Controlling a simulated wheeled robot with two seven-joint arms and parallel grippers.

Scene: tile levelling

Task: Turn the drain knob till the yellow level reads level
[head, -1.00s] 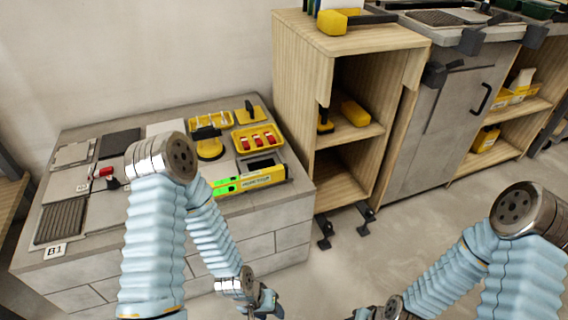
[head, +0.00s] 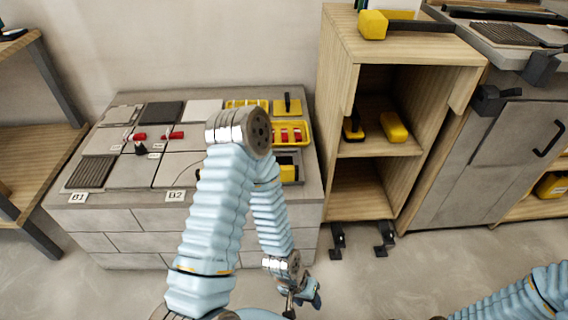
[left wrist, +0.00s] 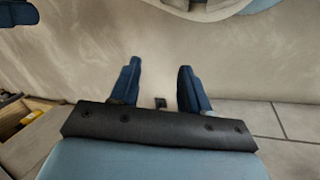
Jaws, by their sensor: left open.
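The yellow level (head: 288,173) shows only as a small yellow end at the right of the tiled bench; my left arm hides the rest, and its reading is not visible. A small black knob-like piece (head: 140,149) stands among the tiles near red clips; I cannot tell if it is the drain knob. My left gripper (head: 306,295) hangs low over the floor in front of the bench, well away from both. In the left wrist view its two blue fingers (left wrist: 160,82) are apart with nothing between them. My right gripper is out of view.
The grey block bench (head: 130,219) carries tiles, two red clips (head: 175,135) and a yellow tray (head: 302,134) of red pieces. A wooden cabinet (head: 362,203) stands just right of it, a wooden shelf (head: 40,150) to its left. Floor in front is clear.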

